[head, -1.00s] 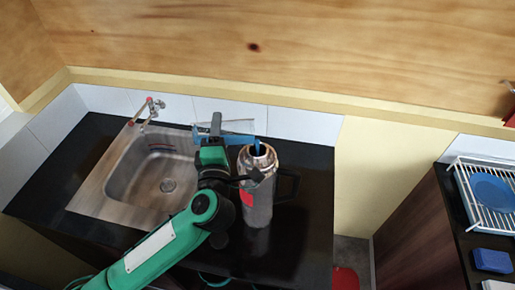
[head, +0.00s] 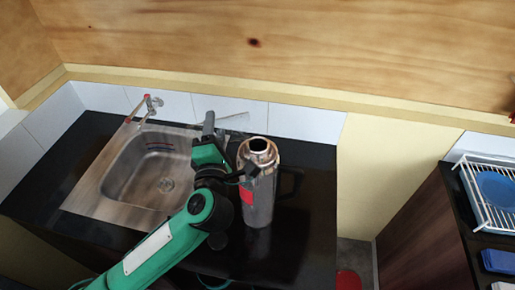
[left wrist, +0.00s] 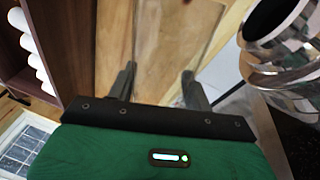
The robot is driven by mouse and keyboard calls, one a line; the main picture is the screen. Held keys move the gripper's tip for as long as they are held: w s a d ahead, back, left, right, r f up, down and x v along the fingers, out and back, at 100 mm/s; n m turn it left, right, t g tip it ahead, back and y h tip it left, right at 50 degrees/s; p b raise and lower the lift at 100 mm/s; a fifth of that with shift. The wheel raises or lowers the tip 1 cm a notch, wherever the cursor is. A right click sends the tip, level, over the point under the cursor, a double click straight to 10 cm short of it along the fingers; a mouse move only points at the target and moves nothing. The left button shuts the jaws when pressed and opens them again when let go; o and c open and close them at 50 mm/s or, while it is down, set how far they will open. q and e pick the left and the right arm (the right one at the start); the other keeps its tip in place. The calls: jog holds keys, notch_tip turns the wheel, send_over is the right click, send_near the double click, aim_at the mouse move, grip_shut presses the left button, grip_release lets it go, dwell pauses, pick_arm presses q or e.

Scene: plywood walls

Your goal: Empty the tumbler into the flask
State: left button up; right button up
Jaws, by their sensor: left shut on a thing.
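The steel flask (head: 258,205), with a red patch and a black handle, stands upright on the dark counter; its open mouth faces up. The clear tumbler (head: 235,122) is held in my left gripper (head: 212,125), up and to the left of the flask's mouth and apart from it. The tumbler still looks tilted, and I see no blue liquid in it. In the left wrist view the gripper's fingers (left wrist: 158,86) are on either side of the see-through tumbler (left wrist: 165,45). The flask's shiny rim (left wrist: 283,45) shows at the upper right there. My right gripper is out of view.
A steel sink (head: 140,185) with a tap (head: 150,103) is left of the flask. A white dish rack (head: 487,212) with a blue plate and a blue block (head: 497,261) are on the right counter. A gap separates the counters.

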pick_arm(q)
jog(key=shift+s+f+b, duration=0.1)
jog(key=shift+s+b, duration=0.05)
jog(key=shift+b, duration=0.3)
jog(key=shift+a+f+n+y+b, duration=0.1)
jog(key=shift+f+n+y+b, duration=0.3)
jog(key=shift+f+n+b, duration=0.55)
jog(key=shift+r+n, duration=0.15)
jog(key=shift+n, duration=0.6)
jog(key=shift+r+n, duration=0.1)
jog(key=shift+n, duration=0.4)
jog(key=shift+d+r+n+g+y, duration=0.2)
jog(key=shift+d+n+g+y, duration=0.1)
jog(key=shift+n, duration=0.7)
jog(key=shift+r+n, duration=0.15)
jog(key=shift+n, duration=0.95)
jog(key=f+n+b, duration=0.1)
jog(key=n, duration=0.1)
jog(key=a+f+n+b, duration=0.1)
jog(key=f+n+b, duration=0.1)
jog(key=n, duration=0.1)
jog(key=a+f+n+g+b, duration=0.1)
jog(key=f+n, duration=0.1)
jog(key=shift+a+f+n+y, duration=0.1)
jog(key=shift+f+n+y, duration=0.05)
jog(key=shift+n+y, duration=0.15)
